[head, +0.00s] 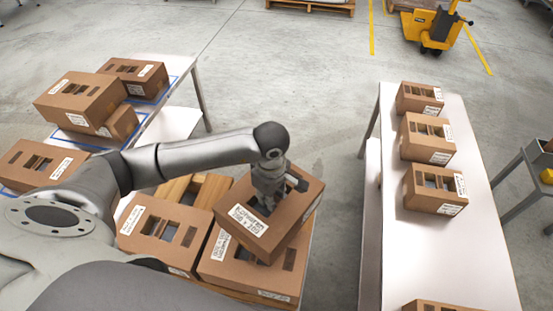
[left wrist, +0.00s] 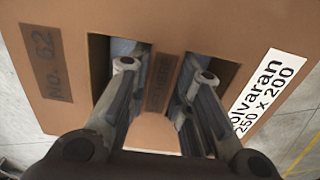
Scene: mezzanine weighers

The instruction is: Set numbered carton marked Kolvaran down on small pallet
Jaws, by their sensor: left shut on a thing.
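The carton marked Kolvaran (head: 285,222) is brown, with a white label and cut-outs in its top. In the left wrist view its label reads "olvaran 250 x 200" and its top is printed No. 62 (left wrist: 47,62). My left gripper (head: 268,200) is shut on the strip between two of its cut-outs; the fingers (left wrist: 158,105) reach into the holes. The small pallet (head: 177,190) shows bare wooden slats at its back left. The held carton overlaps the carton at the pallet's front right (head: 235,273); I cannot tell whether they touch. My right gripper is not in view.
Another carton (head: 150,240) stands at the pallet's front left. Several cartons lie on a blue-marked table (head: 160,115) at left. A long white table (head: 460,245) at right bears several cartons. A yellow pallet truck (head: 432,25) stands at the back.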

